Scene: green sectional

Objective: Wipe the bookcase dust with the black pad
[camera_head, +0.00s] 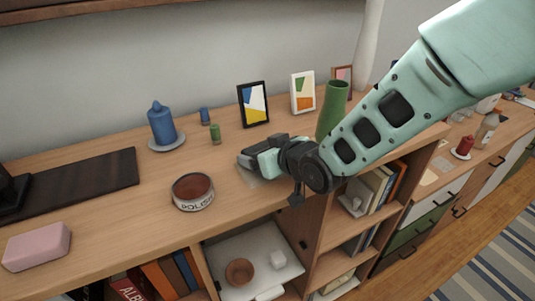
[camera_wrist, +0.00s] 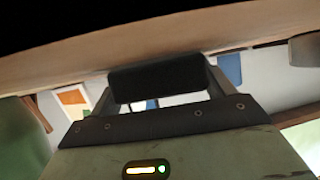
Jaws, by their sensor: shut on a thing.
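The black pad (camera_wrist: 155,82) is a dark block held crosswise between the two fingers of my gripper (camera_wrist: 160,100) in the wrist view. In the head view my gripper (camera_head: 262,158) is low over the bookcase top (camera_head: 110,220), and the pad's dark edge shows at its tip. I cannot tell for certain whether the pad touches the wood. A pale greyish patch of dust (camera_head: 252,181) lies on the wood just in front of and under my gripper. The gripper and wrist hide part of the surface there.
A polish tin (camera_head: 193,192) stands left of my gripper. A blue candle (camera_head: 161,125), small green candle (camera_head: 215,134), picture frame (camera_head: 254,104) and white frame (camera_head: 302,92) stand behind. A green vase (camera_head: 331,108) is close behind my arm. A pink block (camera_head: 36,246) sits far left.

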